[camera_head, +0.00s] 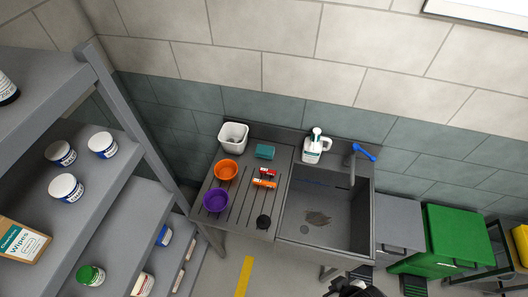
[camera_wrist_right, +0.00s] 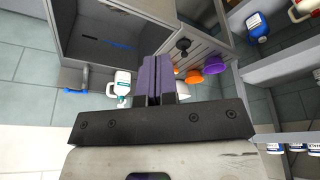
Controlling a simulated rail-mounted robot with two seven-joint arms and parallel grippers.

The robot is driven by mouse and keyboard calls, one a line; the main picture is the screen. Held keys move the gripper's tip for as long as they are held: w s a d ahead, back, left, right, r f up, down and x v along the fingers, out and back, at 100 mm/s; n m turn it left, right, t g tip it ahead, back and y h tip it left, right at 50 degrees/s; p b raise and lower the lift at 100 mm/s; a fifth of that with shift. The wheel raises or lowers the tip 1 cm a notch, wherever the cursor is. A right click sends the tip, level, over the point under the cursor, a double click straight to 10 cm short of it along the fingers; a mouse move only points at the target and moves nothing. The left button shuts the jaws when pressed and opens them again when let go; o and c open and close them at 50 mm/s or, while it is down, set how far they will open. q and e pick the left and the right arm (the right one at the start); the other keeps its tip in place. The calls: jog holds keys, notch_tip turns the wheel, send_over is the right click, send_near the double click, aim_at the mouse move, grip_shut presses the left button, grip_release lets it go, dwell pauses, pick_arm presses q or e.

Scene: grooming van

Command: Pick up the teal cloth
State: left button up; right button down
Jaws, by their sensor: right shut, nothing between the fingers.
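The teal cloth (camera_head: 265,151) looks like a small folded block. It lies on the ribbed drainboard (camera_head: 240,207) left of the sink basin, near the back. My right gripper (camera_head: 350,284) is at the bottom edge of the head view, in front of the sink and well away from the cloth. In the right wrist view its two fingers (camera_wrist_right: 155,80) are together with nothing between them. I cannot make out the cloth in the right wrist view. My left gripper is not in view.
Near the cloth are a white tub (camera_head: 233,136), an orange bowl (camera_head: 226,170), a purple bowl (camera_head: 216,200), small red and orange items (camera_head: 265,180) and a white bottle (camera_head: 314,147). The sink basin (camera_head: 330,205) has a blue-handled tap (camera_head: 362,152). Grey shelves (camera_head: 120,225) stand left.

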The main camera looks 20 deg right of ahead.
grip_release()
dwell(0.9)
